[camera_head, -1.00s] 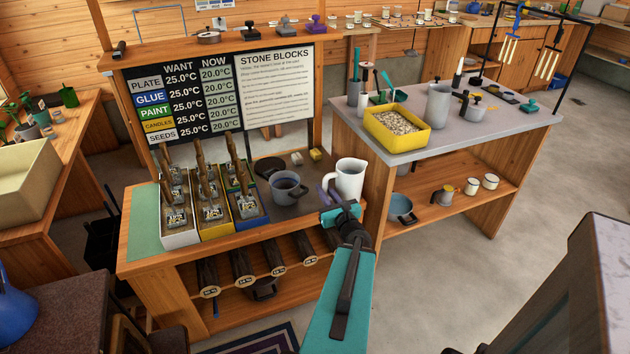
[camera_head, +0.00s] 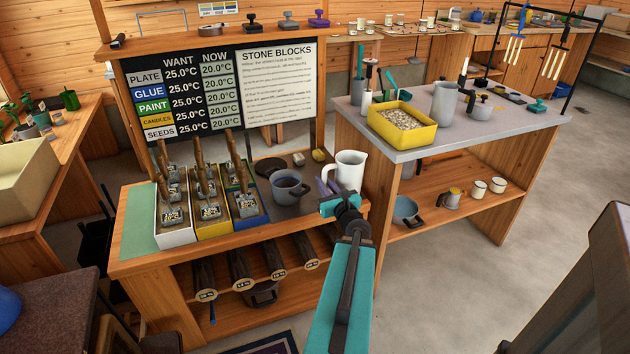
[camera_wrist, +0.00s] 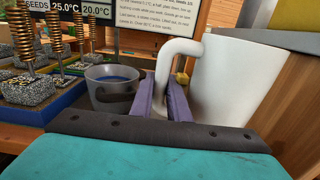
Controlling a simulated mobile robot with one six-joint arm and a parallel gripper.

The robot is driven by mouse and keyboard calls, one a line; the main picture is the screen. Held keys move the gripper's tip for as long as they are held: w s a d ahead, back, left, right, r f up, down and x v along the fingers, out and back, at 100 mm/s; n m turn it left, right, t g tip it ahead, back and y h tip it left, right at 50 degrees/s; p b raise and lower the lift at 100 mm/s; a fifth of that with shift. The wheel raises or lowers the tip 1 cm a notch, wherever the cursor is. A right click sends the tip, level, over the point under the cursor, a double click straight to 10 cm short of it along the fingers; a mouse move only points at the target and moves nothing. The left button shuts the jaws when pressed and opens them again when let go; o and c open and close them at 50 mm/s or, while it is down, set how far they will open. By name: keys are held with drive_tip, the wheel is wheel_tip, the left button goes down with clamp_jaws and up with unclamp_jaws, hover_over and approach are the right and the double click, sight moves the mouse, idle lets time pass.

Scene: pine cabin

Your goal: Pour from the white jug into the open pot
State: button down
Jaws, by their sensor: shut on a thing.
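The white jug (camera_head: 351,170) is upright at the right end of the wooden bench, and its body fills the right of the wrist view (camera_wrist: 238,85). My gripper (camera_head: 332,186) is shut on the jug's handle, with its purple fingers (camera_wrist: 165,98) on either side of it. The open grey pot (camera_head: 289,193) stands on the bench's dark top, left of the jug and apart from it. Blue contents show inside the pot in the wrist view (camera_wrist: 112,98). The jug's base is partly hidden, so I cannot tell whether it touches the bench.
Boxes of stamp-like tools (camera_head: 206,210) stand left of the pot. A dark round lid (camera_head: 269,167) and small blocks lie behind it. The sign board (camera_head: 278,85) rises at the back. A grey-topped table with a yellow tray (camera_head: 430,136) is close on the right.

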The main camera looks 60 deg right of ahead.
drive_tip(key=shift+w+d+f+b, duration=0.1)
drive_tip(key=shift+w+d+b, duration=0.2)
drive_tip(key=shift+b, duration=0.6)
drive_tip(key=w+b, duration=0.1)
drive_tip(key=b, duration=0.4)
drive_tip(key=shift+d+f, duration=0.15)
drive_tip(key=shift+d, duration=0.25)
drive_tip(key=b, duration=0.7)
drive_tip(key=shift+w+d, duration=0.35)
drive_tip(key=shift+d, duration=0.05)
drive_tip(key=b+x, duration=0.1)
drive_tip(key=x, duration=0.5)
drive_tip(key=shift+s+d, duration=0.2)
drive_tip(key=shift+d, duration=0.2)
drive_tip(key=shift+f, duration=0.1)
drive_tip(key=shift+w+d+f+b, duration=0.2)
drive_tip(key=shift+f+b, duration=0.15)
drive_tip(key=shift+f, duration=0.2)
drive_tip(key=shift+w+d+f+b, duration=0.2)
drive_tip(key=shift+w+f+b, duration=0.1)
drive_tip(key=shift+f, duration=0.25)
drive_tip(key=shift+w+d+f+b, duration=0.2)
drive_tip(key=shift+f+b, duration=0.15)
drive_tip(key=shift+f, duration=0.2)
drive_tip(key=shift+f, duration=0.1)
